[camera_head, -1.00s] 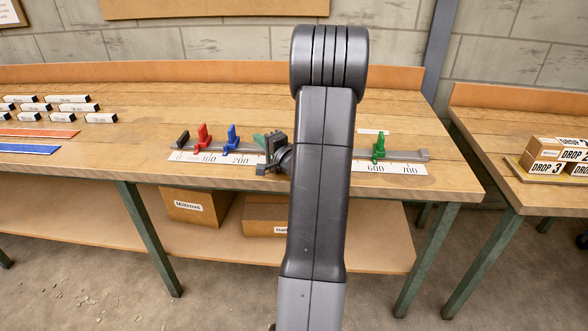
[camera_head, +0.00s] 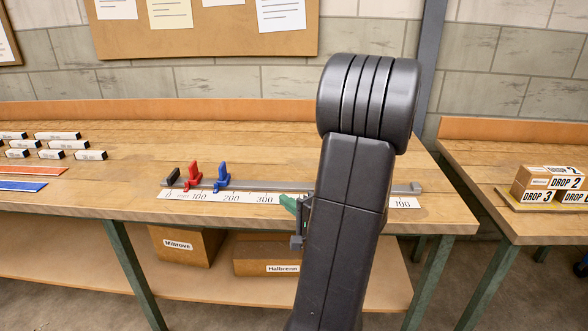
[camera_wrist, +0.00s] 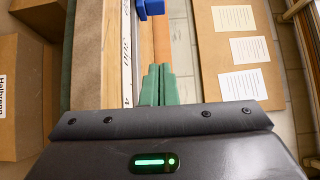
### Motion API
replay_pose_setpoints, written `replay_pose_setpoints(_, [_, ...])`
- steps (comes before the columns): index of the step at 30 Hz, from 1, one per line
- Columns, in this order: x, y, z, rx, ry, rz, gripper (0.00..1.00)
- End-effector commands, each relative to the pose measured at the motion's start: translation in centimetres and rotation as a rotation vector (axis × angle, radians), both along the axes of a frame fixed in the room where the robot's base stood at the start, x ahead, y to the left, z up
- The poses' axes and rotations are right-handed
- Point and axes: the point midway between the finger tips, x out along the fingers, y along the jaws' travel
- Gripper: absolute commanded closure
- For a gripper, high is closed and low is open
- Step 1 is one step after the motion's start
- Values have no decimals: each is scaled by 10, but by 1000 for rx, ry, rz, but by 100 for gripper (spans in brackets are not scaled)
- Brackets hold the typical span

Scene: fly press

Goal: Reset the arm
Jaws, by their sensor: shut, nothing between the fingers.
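My gripper (camera_head: 290,203) has green fingers and is beside my arm, at the front of the ruler rail near the 300 mark. In the wrist view its two green fingers (camera_wrist: 158,86) are together, shut and empty. My dark arm stands upright through the middle of the head view and hides the right part of the rail.
The rail (camera_head: 260,186) on the wooden bench bears a red stop (camera_head: 193,176) and a blue stop (camera_head: 221,177). Labelled blocks (camera_head: 56,145) lie left. DROP boxes (camera_head: 548,186) stand on the right bench. Cartons (camera_head: 186,244) sit on the lower shelf.

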Motion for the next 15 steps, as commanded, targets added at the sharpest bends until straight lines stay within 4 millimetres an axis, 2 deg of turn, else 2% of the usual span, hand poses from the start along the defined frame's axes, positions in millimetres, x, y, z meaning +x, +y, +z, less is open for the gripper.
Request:
replay_pose_setpoints(9, [2, 2, 0, 0, 0, 1, 100])
replay_pose_setpoints(15, [16, 16, 0, 0, 0, 3, 100])
